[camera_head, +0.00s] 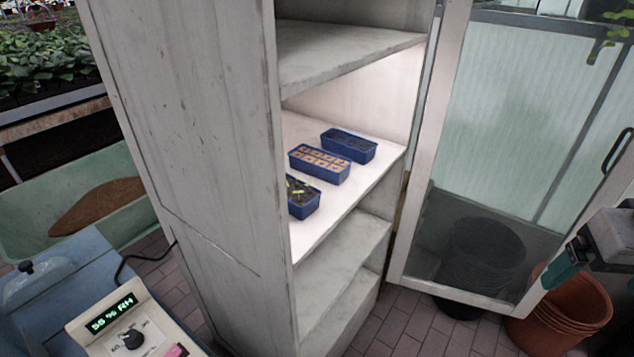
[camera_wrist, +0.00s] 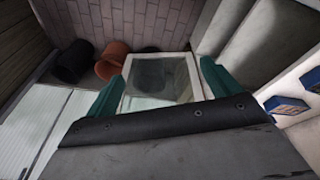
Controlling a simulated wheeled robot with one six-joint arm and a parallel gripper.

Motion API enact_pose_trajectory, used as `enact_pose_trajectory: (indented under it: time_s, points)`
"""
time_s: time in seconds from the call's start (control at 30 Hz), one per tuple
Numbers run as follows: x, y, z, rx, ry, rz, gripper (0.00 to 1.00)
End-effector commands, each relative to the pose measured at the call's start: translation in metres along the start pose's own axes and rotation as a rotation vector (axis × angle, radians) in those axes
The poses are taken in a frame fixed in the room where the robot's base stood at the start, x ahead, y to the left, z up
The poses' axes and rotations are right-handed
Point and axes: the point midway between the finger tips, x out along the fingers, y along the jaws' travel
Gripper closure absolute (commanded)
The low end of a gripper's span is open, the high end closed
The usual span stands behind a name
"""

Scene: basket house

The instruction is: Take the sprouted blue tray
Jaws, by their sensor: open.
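Three blue trays sit in a row on a lit middle shelf of the white cabinet in the head view. The nearest, the sprouted blue tray (camera_head: 302,207), shows dark soil with yellow-green bits, and the cabinet's side wall partly hides it. The middle tray (camera_head: 320,167) holds tan cells; the farthest tray (camera_head: 349,146) looks dark inside. My gripper (camera_head: 563,270) is at the right edge, well apart from the trays. In the wrist view its teal fingers (camera_wrist: 163,72) are spread with nothing held. Two blue trays (camera_wrist: 287,107) show at right there; which ones I cannot tell.
The cabinet's glass door (camera_head: 500,150) stands open on the right, near my gripper. Orange pots (camera_head: 565,315) and a black bucket (camera_head: 485,250) are on the brick floor by it. A shelf (camera_head: 345,55) lies above the trays. A humidity box (camera_head: 130,325) is front left.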

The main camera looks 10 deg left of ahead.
Motion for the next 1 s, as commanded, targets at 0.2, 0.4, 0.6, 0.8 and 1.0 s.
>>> enact_pose_trajectory:
  time_s: [0.2, 0.4, 0.6, 0.8, 1.0]
  points:
    - [0.042, -0.053, -0.135, -0.224, 0.34, 0.024, 0.11]
    - [0.074, -0.186, -0.216, -0.499, 0.668, -0.182, 0.11]
    - [0.091, -0.322, -0.209, -0.71, 0.836, -0.522, 0.11]
    - [0.094, -0.383, -0.184, -0.796, 0.882, -0.73, 0.11]
    - [0.101, -0.406, -0.185, -0.808, 0.888, -0.765, 0.11]
